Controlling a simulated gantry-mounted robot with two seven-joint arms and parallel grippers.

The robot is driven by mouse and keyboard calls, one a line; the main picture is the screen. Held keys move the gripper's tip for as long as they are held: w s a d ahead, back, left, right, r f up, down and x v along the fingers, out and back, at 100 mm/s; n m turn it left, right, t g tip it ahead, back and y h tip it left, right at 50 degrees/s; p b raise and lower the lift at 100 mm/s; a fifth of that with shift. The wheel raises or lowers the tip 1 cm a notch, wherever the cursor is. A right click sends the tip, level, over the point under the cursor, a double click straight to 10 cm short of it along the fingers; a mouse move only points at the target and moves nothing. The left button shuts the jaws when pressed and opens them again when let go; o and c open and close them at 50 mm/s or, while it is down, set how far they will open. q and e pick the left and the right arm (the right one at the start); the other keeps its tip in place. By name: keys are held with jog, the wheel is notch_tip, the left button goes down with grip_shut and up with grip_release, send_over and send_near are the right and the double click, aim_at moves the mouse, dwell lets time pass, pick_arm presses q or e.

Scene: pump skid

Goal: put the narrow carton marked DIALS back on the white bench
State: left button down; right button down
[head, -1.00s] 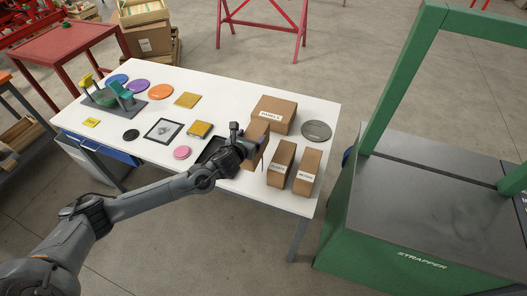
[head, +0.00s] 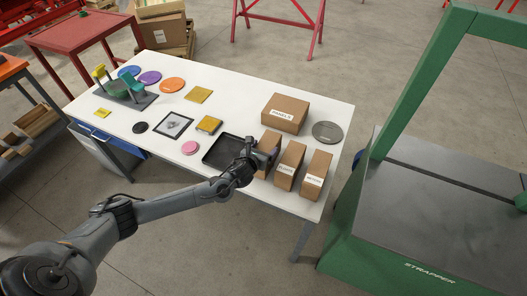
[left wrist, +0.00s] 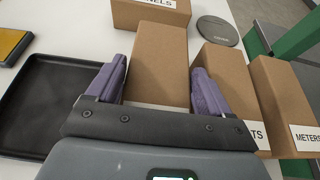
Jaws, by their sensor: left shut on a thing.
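My left gripper (head: 266,157) is shut on a narrow brown carton (left wrist: 158,62) above or on the white bench (head: 120,117); I cannot tell whether its base touches. In the left wrist view the purple fingers of the gripper (left wrist: 160,88) flank the carton. A strip of white label shows low on it, but its words are hidden. In the head view the carton (head: 269,140) looks upright, left of two other narrow cartons. The nearer of these (head: 290,158) has a label ending in TS; the farther one (head: 317,166) reads METERS. My right gripper is out of view.
A wide PANELS carton (head: 287,106) stands behind the held one. A black tray (head: 213,163) lies to its left, and a grey disc (head: 327,132) at the back right. The green strapper (head: 400,230) stands beyond the bench's right end.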

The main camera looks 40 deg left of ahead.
pick_arm(q)
jog(key=shift+f, duration=0.6)
jog(key=shift+f, duration=0.1)
grip_release()
jog(key=shift+f, duration=0.1)
